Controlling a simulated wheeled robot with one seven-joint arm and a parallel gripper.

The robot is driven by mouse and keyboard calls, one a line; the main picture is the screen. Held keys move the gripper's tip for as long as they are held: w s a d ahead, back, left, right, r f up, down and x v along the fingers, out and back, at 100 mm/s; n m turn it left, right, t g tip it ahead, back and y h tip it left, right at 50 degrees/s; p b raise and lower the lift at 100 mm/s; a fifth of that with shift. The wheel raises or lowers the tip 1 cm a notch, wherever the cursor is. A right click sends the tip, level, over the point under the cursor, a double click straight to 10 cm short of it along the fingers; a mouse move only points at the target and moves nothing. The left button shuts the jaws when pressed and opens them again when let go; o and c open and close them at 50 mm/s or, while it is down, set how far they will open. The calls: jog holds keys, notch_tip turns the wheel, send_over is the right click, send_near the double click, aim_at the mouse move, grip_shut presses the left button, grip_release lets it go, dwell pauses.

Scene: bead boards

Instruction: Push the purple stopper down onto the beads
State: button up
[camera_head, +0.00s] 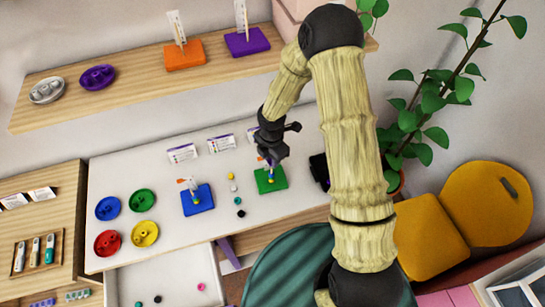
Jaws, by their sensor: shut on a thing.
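My gripper (269,160) points down over the green board (278,185) on the white table. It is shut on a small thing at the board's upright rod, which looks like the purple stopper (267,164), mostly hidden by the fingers. A few small beads (271,180) sit low at the rod, just below the gripper. The gap between stopper and beads is too small to tell.
A blue board (204,205) with a rod and beads stands to the left. Loose beads (237,200) lie between the boards. Several coloured dishes (145,234) are further left. A shelf (140,87) above holds orange (180,60) and purple (250,47) boards.

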jog(key=shift+f+b, duration=0.5)
jog(key=shift+f, duration=0.4)
jog(key=shift+f+b, duration=1.6)
jog(key=shift+f, duration=0.7)
dwell(1.5)
dwell(0.5)
jog(key=o, duration=1)
jog(key=shift+r, duration=0.1)
jog(key=shift+r, duration=0.65)
notch_tip(320, 180, up, 16)
jog(key=shift+s+b, duration=0.1)
jog(key=shift+b, duration=0.7)
